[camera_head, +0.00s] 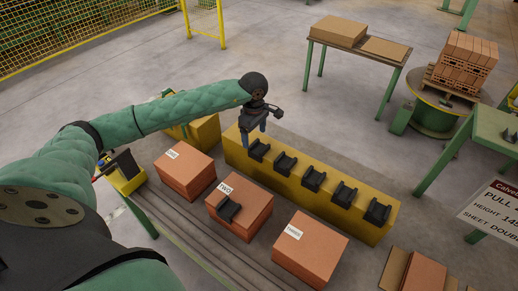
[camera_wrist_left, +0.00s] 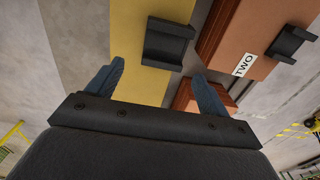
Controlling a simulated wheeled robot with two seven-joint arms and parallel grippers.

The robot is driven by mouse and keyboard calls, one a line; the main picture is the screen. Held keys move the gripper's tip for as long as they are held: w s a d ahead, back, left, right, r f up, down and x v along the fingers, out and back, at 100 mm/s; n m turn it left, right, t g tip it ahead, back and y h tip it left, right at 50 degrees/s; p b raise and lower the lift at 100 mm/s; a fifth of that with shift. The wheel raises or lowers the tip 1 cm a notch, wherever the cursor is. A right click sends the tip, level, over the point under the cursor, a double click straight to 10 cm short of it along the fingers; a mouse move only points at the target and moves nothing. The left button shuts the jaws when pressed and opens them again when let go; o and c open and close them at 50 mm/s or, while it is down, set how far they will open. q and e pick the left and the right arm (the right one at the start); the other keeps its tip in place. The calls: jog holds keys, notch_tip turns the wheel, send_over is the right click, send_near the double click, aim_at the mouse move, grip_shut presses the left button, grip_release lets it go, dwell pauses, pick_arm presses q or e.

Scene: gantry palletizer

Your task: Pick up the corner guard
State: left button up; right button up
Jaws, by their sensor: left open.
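Several black corner guards (camera_head: 312,178) stand in a row along the top of a long yellow bench (camera_head: 233,151). Another corner guard (camera_head: 229,209) lies on the brown box labelled TWO (camera_head: 256,216). My left gripper (camera_head: 254,133) is open and empty above the far-left end of the bench, close to the first guard (camera_head: 259,149). In the left wrist view, one guard (camera_wrist_left: 166,46) lies on the yellow surface just beyond the open fingers (camera_wrist_left: 158,72), and the guard on box TWO (camera_wrist_left: 291,44) shows at the right. My right gripper is out of view.
Brown boxes (camera_head: 185,175) and (camera_head: 310,252) stand either side of box TWO, in front of the bench. A table with cardboard (camera_head: 385,48) and a round stand with stacked bricks (camera_head: 465,65) are behind. Floor behind the bench is clear.

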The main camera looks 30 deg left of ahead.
aim_at(254, 143)
pick_arm(q)
notch_tip(254, 143, down, 2)
jog(key=shift+s+a+f, duration=0.1)
jog(key=shift+f, duration=0.6)
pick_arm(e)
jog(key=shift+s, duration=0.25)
pick_arm(q)
jog(key=shift+c, duration=0.2)
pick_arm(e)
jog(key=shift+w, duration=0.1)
pick_arm(q)
jog(key=c, duration=1)
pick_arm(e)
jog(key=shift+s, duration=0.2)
